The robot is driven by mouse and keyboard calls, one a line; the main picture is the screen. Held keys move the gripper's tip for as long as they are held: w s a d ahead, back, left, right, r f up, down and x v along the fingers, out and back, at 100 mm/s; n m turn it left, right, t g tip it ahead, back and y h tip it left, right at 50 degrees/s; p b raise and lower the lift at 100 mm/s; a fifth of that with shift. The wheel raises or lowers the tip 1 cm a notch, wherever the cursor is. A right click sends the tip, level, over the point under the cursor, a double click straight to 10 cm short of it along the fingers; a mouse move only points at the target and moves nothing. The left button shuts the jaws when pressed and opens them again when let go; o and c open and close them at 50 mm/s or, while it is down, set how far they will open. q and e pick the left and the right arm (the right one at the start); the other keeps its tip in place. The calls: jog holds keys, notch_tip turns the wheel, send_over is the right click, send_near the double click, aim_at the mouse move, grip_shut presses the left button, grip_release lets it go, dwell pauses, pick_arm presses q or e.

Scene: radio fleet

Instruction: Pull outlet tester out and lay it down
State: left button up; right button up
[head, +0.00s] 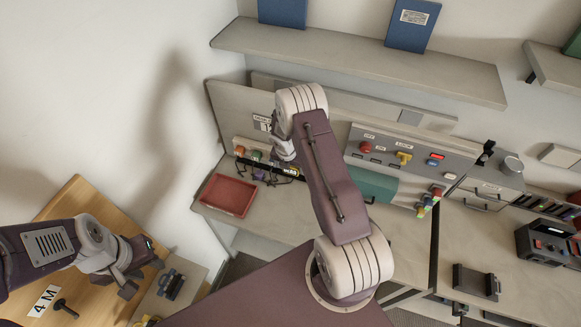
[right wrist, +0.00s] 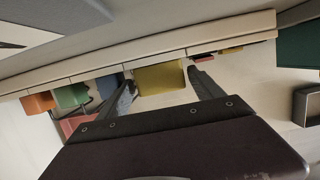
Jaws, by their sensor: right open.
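A row of coloured plugs sits along a strip at the back of the bench. I cannot tell for sure which is the outlet tester; a yellow block (right wrist: 160,80) in the right wrist view may be it. My right gripper (right wrist: 164,93) is open, with its fingers on either side of this yellow block and not seen closed on it. In the head view my right gripper (head: 275,172) is down at the strip and partly hides the plugs. My left gripper (head: 143,270) is open and empty, low at the left over the wooden table.
An orange plug (right wrist: 38,103) and a green plug (right wrist: 72,95) stand left of the yellow block. A grey control panel (head: 410,152) and teal box (head: 373,184) stand to the right. A shelf (head: 350,65) hangs above.

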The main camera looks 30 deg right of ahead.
grip_shut()
jog(key=shift+s+a+f+b, duration=0.1)
jog(key=shift+a+b, duration=0.05)
jog(key=shift+b, duration=0.2)
jog(key=shift+s+a, duration=0.25)
jog(key=shift+a, duration=0.1)
jog(key=shift+s+a+b, duration=0.1)
jog(key=shift+s+b, duration=0.05)
jog(key=shift+b, duration=0.35)
jog(key=shift+s+a+b, duration=0.3)
jog(key=shift+a+b, duration=0.05)
